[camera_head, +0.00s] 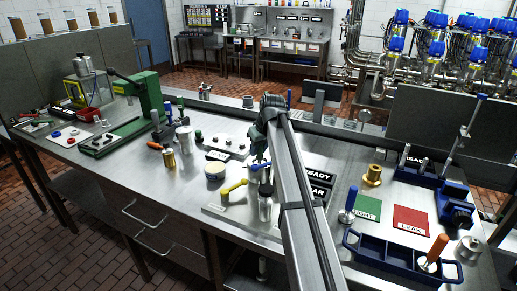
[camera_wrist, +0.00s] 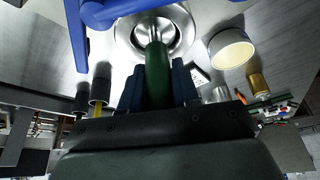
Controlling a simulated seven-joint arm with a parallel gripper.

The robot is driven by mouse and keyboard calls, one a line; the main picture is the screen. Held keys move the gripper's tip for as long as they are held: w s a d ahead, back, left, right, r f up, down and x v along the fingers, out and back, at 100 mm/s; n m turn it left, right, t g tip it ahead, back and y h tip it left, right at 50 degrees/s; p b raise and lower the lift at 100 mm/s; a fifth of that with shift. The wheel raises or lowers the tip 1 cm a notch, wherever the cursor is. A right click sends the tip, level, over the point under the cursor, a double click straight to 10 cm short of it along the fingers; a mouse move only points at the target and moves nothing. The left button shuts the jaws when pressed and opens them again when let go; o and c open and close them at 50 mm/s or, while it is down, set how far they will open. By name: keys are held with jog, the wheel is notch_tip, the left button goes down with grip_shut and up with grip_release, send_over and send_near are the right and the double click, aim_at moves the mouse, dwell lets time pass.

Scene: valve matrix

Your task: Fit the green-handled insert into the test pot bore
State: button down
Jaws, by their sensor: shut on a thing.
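My gripper (camera_wrist: 157,78) is shut on the green handle (camera_wrist: 157,88) of the insert, between its two dark fingers. The insert's metal stem (camera_wrist: 154,34) points at the round opening of the shiny test pot (camera_wrist: 126,38) in the wrist view. The stem's tip lies within the pot's ring outline; I cannot tell how deep it is or whether it touches. In the head view my gripper (camera_head: 261,150) is above the silver pot (camera_head: 265,208), and the arm hides much of this area. The green handle is not clear there.
A blue lever (camera_wrist: 100,14) crosses close beside the pot in the wrist view. A yellow lever (camera_head: 234,188) stands left of the pot. A cream-topped round tin (camera_head: 215,171) and a brass cylinder (camera_head: 169,159) are farther left. A blue tray (camera_head: 385,258) lies at front right.

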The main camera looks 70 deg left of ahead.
jog(key=shift+f, duration=0.1)
jog(key=c, duration=0.8)
grip_release()
jog(key=v, duration=1.2)
jog(key=shift+w, duration=0.1)
